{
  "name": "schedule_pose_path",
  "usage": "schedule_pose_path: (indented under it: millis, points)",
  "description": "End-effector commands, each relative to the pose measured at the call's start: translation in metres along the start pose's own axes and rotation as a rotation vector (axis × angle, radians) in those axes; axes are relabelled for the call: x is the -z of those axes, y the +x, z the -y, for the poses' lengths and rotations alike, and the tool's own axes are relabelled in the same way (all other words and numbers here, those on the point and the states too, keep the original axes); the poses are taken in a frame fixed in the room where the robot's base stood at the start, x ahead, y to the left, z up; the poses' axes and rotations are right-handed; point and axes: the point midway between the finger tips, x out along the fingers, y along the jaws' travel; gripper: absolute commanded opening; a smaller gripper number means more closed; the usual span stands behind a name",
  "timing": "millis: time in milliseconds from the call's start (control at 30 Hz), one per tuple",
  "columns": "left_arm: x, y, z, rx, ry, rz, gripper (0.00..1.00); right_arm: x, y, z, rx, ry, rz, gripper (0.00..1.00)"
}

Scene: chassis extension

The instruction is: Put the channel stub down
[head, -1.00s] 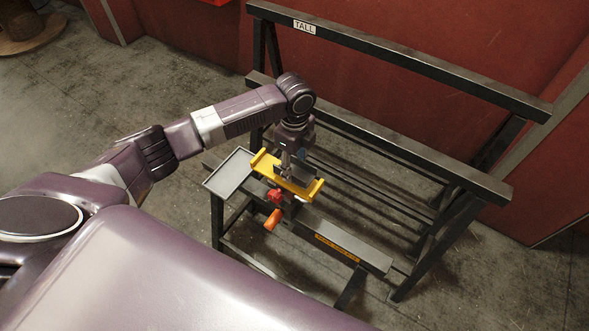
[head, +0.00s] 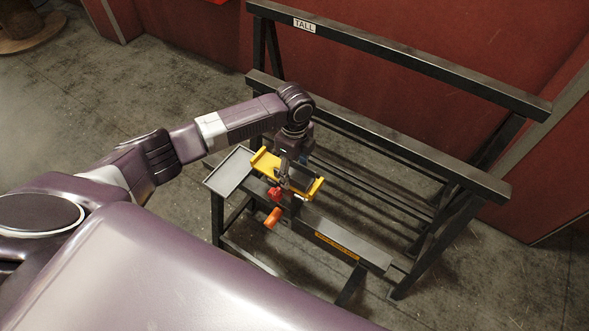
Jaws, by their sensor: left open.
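My right gripper is out of view.
A red part (head: 275,194) and an orange handle (head: 272,218) sit just below the yellow piece. The grey tray (head: 230,172) is to its left. A taller black rack labelled TALL (head: 400,60) stands behind.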

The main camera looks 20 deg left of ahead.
Motion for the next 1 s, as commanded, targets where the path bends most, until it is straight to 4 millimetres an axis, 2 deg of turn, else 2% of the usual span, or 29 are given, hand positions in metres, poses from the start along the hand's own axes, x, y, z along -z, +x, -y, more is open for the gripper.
schedule_pose_path:
  millis: [167, 267, 500, 700, 833, 1000]
  points:
    - [0.0, -0.01, 0.001, 0.002, 0.0, 0.0, 0.6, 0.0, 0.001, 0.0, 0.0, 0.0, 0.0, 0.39]
    - [-0.001, -0.027, 0.002, 0.005, 0.0, 0.001, 0.6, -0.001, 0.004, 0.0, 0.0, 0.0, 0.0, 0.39]
    - [-0.001, -0.079, 0.002, 0.006, 0.0, 0.0, 0.6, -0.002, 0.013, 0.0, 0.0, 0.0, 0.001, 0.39]
    - [0.0, -0.11, 0.001, 0.002, -0.001, -0.001, 0.6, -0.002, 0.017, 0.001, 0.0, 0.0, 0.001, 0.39]
    - [0.0, -0.12, 0.001, 0.001, 0.0, 0.0, 0.6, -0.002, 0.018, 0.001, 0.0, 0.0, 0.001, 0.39]
    - [0.0, -0.123, 0.0, -0.001, 0.0, 0.0, 0.6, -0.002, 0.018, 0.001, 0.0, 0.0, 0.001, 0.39]
